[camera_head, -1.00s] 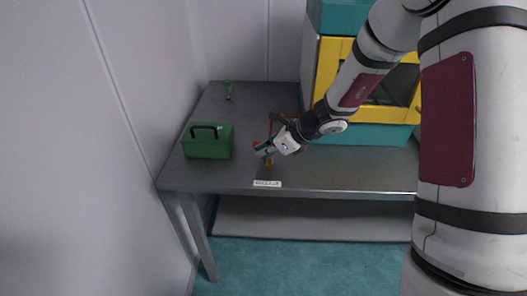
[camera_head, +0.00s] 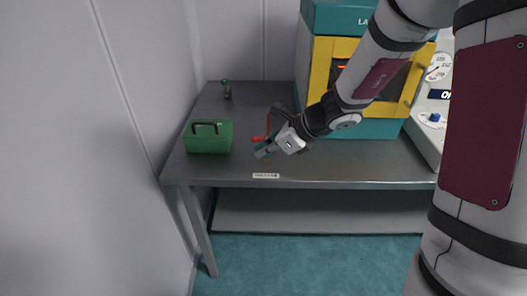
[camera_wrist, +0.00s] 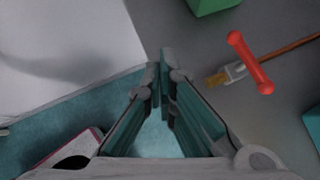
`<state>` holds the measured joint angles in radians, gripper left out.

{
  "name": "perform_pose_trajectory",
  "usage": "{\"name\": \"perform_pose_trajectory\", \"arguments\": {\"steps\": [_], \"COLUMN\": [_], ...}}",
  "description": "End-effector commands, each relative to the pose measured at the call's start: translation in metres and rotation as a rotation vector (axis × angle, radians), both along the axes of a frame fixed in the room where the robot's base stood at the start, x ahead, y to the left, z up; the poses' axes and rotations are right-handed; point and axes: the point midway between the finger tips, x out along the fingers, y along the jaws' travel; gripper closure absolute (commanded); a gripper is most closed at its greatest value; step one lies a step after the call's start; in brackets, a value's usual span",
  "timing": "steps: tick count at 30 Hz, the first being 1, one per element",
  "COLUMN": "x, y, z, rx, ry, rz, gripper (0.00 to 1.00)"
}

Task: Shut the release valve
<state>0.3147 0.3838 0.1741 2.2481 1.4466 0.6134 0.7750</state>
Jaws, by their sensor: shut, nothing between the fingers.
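The release valve's red T-shaped handle (camera_wrist: 250,63) shows in the wrist view, right of my fingers. It lies roughly crosswise to a thin copper-coloured pipe (camera_wrist: 290,50), with a brass-coloured end (camera_wrist: 217,78) on the left. In the head view the red handle (camera_head: 258,139) shows just behind my gripper, which partly hides the valve. My gripper (camera_head: 263,153) hovers by the valve near the front of the table. In the wrist view my gripper (camera_wrist: 160,65) is shut and empty, with visible space between it and the handle.
A green toolbox (camera_head: 209,145) stands left on the grey metal table (camera_head: 335,170). A small green-topped object (camera_head: 227,90) stands behind it. A yellow and teal machine (camera_head: 322,75) stands at the back right, with a gauge panel (camera_head: 438,72) beside it. Open table lies right of my gripper.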

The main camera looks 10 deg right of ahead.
Motion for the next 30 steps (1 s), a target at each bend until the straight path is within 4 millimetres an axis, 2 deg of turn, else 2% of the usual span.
{"name": "perform_pose_trajectory", "arguments": {"steps": [6, 22, 26, 30], "x": [-0.012, -0.014, -0.026, -0.061], "y": [0.002, 0.003, 0.010, 0.021], "z": [0.012, 0.015, 0.032, 0.067], "rx": [0.000, -0.006, -0.060, -0.205], "ry": [0.001, -0.006, -0.067, -0.203], "rz": [-0.001, 0.009, 0.115, 0.373], "gripper": [1.00, 1.00, 1.00, 1.00]}}
